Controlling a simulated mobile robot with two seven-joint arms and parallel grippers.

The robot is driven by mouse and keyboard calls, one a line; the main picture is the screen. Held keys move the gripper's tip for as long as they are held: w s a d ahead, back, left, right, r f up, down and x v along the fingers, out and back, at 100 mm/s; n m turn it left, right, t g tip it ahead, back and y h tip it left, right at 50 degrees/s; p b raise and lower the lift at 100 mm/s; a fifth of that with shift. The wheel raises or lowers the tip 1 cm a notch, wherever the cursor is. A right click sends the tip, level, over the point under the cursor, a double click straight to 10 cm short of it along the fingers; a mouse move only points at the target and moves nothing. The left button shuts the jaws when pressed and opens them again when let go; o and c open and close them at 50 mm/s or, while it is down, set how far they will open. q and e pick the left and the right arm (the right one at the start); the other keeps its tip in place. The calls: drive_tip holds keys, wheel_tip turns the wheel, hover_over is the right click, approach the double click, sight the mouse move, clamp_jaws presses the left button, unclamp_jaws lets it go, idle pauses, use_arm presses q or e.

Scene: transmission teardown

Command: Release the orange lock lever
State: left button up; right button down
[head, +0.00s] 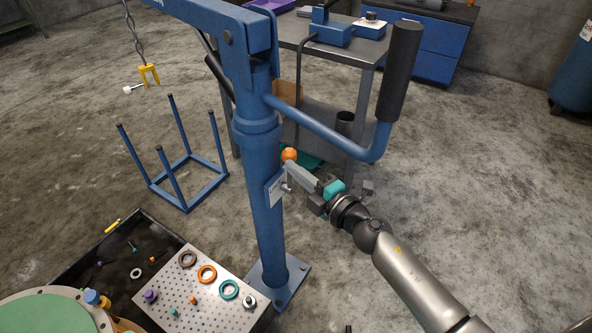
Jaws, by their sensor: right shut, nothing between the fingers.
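The orange lock lever shows as an orange ball knob (289,154) on the right side of the blue crane column (264,215). A small pale plate (274,188) with a pivot is fixed to the column just below the knob. My right gripper (293,172) comes in from the lower right, shut and empty. Its fingertips are right below the knob and close to the plate. I cannot tell whether they touch the lever. The lever's arm is mostly hidden by the fingers. My left gripper is out of view.
The crane's blue handle with a black grip (399,70) reaches out above my right arm. A perforated tray (190,296) with several rings stands lower left. A blue frame stand (188,185) is to the left, a workbench (345,46) behind. Floor at right is clear.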

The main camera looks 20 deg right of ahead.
drive_tip(key=shift+w+d, duration=0.15)
drive_tip(key=shift+w, duration=0.1)
idle(0.4)
